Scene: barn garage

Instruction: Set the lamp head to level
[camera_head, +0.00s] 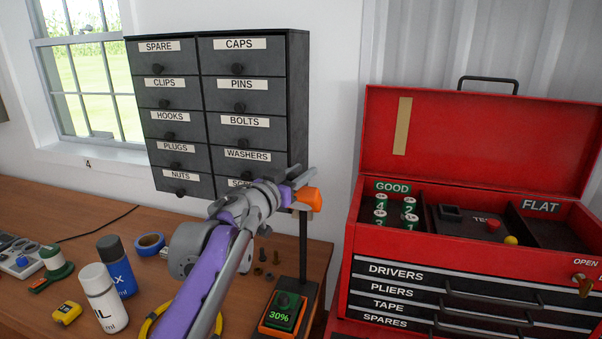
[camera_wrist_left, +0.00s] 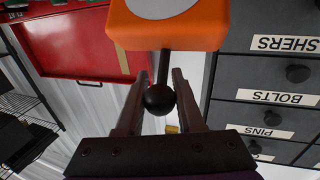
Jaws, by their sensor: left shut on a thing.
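The orange lamp head (camera_head: 308,198) sits at the top of a thin dark post (camera_head: 303,250), partly hidden behind my gripper in the head view. In the left wrist view the lamp head (camera_wrist_left: 165,22) shows a pale round face, and a short stem leads from it to a black ball knob (camera_wrist_left: 160,99). My left gripper (camera_head: 297,181) is at the lamp head; in the left wrist view its two fingers (camera_wrist_left: 161,76) are shut on the knob. The lamp base carries a green display (camera_head: 283,312) reading 30%. The head's exact tilt is hard to tell. My right gripper is not in view.
A grey drawer cabinet (camera_head: 218,110) hangs on the wall close behind the gripper. An open red toolbox (camera_head: 470,135) stands to the right.

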